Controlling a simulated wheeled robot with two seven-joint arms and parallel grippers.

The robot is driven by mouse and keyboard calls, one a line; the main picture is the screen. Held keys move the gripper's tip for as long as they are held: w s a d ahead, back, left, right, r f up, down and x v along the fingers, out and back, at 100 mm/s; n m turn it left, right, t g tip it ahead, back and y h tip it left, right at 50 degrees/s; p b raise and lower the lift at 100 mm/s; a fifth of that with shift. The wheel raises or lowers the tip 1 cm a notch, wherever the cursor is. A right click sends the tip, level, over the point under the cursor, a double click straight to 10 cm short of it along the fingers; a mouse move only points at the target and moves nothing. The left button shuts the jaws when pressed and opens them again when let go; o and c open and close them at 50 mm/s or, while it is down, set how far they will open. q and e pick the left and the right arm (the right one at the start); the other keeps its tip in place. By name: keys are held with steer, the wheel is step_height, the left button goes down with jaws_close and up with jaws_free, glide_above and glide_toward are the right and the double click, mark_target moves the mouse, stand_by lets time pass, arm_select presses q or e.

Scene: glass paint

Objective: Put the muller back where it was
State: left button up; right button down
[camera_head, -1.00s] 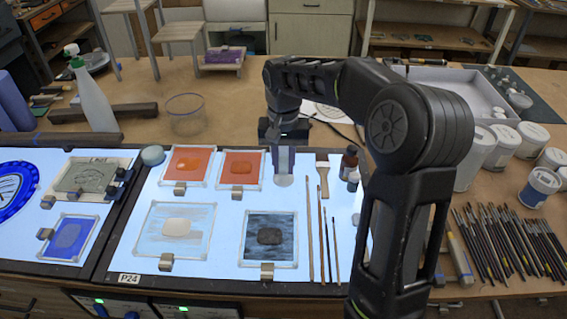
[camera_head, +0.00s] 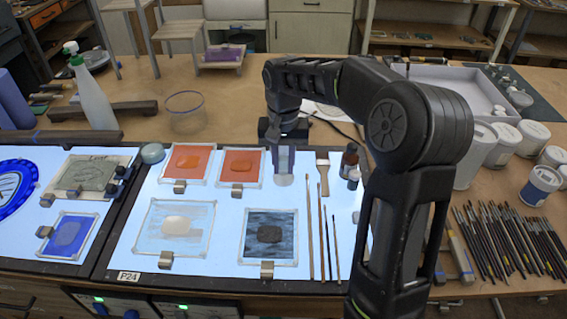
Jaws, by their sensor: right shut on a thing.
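My right gripper (camera_head: 283,160) points down over the light table, between the orange glass panels and the flat brush. It is shut on the muller (camera_head: 284,180), a clear glass piece whose pale round foot shows below the fingers. The muller looks upright; its upper part is hidden by the fingers. I cannot tell whether its foot touches the lit surface. My left gripper is not in view.
The light table (camera_head: 120,235) holds orange panels (camera_head: 240,167), a dark panel (camera_head: 270,236) and a pale panel (camera_head: 176,228). A glass bowl (camera_head: 185,112) is behind.

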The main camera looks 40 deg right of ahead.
steer(key=shift+f, duration=0.3)
steer(key=c, duration=1.2)
jaws_free()
steer(key=shift+o, duration=0.2)
steer(key=shift+r, duration=0.1)
step_height(320, 180, up, 8)
steer(key=shift+f+b, duration=0.15)
steer(key=shift+b, duration=0.35)
steer(key=shift+s+f, duration=0.1)
